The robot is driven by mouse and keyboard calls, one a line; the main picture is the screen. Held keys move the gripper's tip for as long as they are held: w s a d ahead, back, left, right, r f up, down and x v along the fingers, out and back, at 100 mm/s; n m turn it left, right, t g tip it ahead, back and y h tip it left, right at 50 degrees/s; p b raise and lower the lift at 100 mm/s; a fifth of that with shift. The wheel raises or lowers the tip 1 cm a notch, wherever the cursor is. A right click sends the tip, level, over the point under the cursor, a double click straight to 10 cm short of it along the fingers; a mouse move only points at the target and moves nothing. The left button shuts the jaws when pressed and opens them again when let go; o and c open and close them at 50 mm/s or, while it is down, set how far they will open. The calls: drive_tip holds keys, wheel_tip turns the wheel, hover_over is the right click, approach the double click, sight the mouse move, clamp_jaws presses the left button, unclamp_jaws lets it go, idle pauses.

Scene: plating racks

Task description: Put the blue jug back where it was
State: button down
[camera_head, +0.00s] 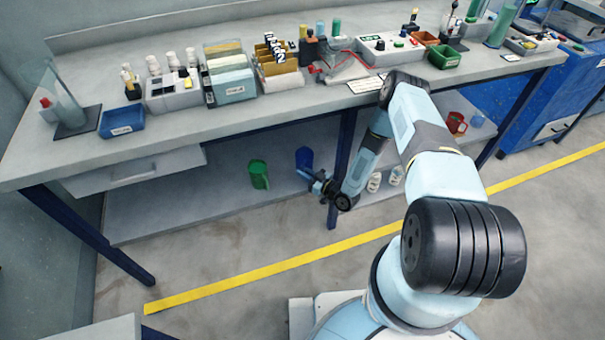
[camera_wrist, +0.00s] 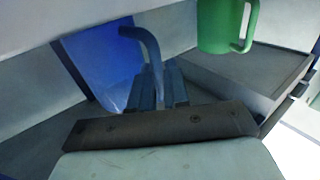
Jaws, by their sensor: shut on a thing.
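The blue jug (camera_head: 304,157) is at the lower shelf under the bench in the head view, to the right of a green jug. In the wrist view the blue jug (camera_wrist: 103,68) fills the upper left, with its curved handle running down between the fingers. My gripper (camera_head: 316,177) reaches under the bench and is shut on that handle; its fingers (camera_wrist: 158,88) also show in the wrist view. I cannot tell whether the jug's base touches the shelf.
The green jug (camera_head: 259,174) stands close to the left on the lower shelf (camera_head: 190,205); it also shows in the wrist view (camera_wrist: 222,25). A bench leg (camera_head: 341,150), white bottles (camera_head: 374,182) and a red jug (camera_head: 456,123) are to the right. The bench top (camera_head: 180,122) is overhead.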

drive_tip(key=c, duration=1.1)
unclamp_jaws()
drive_tip(key=shift+d, duration=0.1)
drive_tip(key=v, duration=1.1)
drive_tip(key=shift+s+d, duration=0.3)
